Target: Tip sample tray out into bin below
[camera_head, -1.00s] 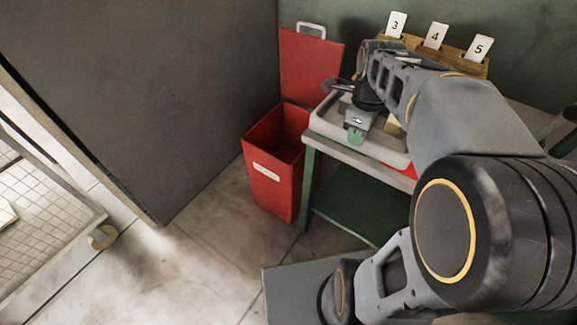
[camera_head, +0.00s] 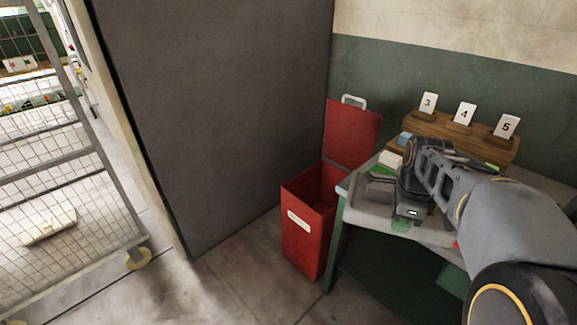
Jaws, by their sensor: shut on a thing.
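The sample tray (camera_head: 358,205) is a shallow pale grey tray with a green tab on its front, at the left end of the bench. It looks about level; I cannot tell whether it rests on the bench. My gripper (camera_head: 383,177) is over the tray and shut on it, though the arm hides most of the contact. A white block (camera_head: 389,160) and green pieces show around the tray's back edge; I cannot tell which lie inside. The red bin (camera_head: 303,246) stands on the floor left of the bench, lower than the tray, its lid (camera_head: 352,133) raised at the back.
The green-legged bench (camera_head: 338,235) is close to the bin's right side. A wooden rack (camera_head: 440,129) with cards 3, 4 and 5 stands at the back. A dark grey panel (camera_head: 215,110) rises behind the bin. A wheeled mesh cage (camera_head: 75,215) is at left. Floor before the bin is clear.

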